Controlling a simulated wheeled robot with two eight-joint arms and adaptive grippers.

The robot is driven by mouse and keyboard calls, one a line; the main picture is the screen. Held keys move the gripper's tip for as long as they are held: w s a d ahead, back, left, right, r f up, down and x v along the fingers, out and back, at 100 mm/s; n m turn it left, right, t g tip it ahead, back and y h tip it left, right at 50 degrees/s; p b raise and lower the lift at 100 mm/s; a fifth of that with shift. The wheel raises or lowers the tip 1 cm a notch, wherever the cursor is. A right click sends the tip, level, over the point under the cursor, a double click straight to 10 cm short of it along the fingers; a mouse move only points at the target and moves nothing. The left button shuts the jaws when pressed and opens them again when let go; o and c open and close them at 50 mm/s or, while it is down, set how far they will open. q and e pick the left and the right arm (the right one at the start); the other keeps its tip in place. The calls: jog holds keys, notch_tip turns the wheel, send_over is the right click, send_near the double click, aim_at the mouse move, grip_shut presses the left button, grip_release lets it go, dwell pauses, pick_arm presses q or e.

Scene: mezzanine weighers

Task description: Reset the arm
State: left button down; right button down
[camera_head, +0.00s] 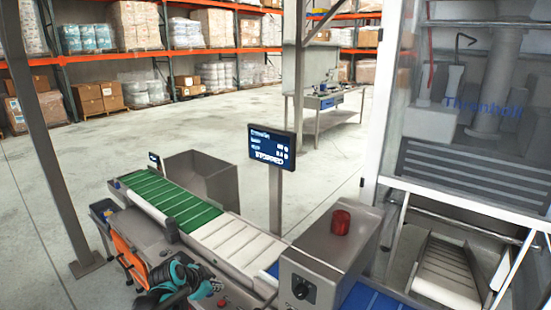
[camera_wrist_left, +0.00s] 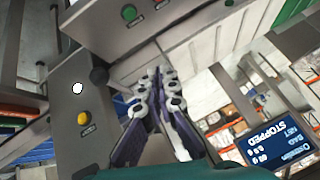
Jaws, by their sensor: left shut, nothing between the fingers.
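My left arm, teal and black, comes in low at the left of the head view, over the near side of the conveyor weigher. Its left gripper (camera_head: 213,287) is small there and partly dark against the machine. In the left wrist view the left gripper (camera_wrist_left: 156,76) shows with its two purple and grey fingers together and nothing between them. The fingers lie in front of the grey metal machine panel; I cannot tell the gap to it. My right gripper is in neither view.
A conveyor with a green belt (camera_head: 171,203) runs beside a metal bin (camera_head: 200,179). A display screen (camera_head: 272,147) stands on a post and also shows in the wrist view (camera_wrist_left: 275,145). A metal box with a red button (camera_head: 340,222) stands at right. Open floor lies behind.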

pick_arm(q)
jog(key=s+r+n+y, duration=0.1)
jog(key=s+n, duration=0.4)
jog(key=s, duration=0.8)
jog(key=s+r+n+y, duration=0.2)
jog(key=s+r+n, duration=0.2)
jog(key=s, duration=1)
jog(key=shift+d+n, duration=0.35)
jog(key=shift+n, duration=0.45)
